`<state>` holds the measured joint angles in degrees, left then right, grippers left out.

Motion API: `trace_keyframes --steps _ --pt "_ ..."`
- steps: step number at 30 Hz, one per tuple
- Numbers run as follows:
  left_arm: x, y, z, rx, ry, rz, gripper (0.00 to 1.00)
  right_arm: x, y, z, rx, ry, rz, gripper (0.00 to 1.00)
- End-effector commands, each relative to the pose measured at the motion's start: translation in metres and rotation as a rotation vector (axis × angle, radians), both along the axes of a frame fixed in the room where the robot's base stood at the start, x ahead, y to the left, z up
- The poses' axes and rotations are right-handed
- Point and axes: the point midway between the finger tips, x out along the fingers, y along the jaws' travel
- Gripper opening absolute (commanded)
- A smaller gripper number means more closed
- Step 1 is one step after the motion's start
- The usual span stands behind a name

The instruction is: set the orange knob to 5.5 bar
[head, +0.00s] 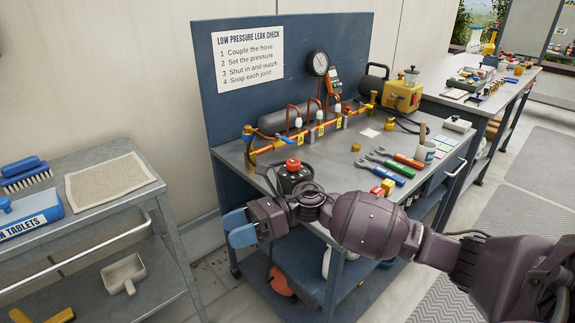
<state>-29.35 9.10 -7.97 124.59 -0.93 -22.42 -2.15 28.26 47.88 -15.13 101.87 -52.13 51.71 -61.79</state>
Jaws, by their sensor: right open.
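The orange-red knob (292,163) sits on top of a dark round unit (290,182) at the front left corner of the grey workbench (228,152). A round black-rimmed pressure gauge (317,63) is mounted on the blue back panel; its needle is too small to read. My right gripper (240,229) has blue fingertips and is open and empty. It points left, past the bench's front left corner, in front of and below the knob, apart from it. The wrist hides part of the bench edge. My left gripper is not in view.
Orange piping with valves (310,130) runs along the back of the bench, beside a yellow pump (402,96). A grey cart (85,235) stands at left, with a floor gap between.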

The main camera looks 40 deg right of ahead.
Motion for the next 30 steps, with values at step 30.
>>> trace_keyframes --steps 30 --pt "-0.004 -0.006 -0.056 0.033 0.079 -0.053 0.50 0.119 -0.232 0.118 -1.400 -0.741 1.085 0.67"
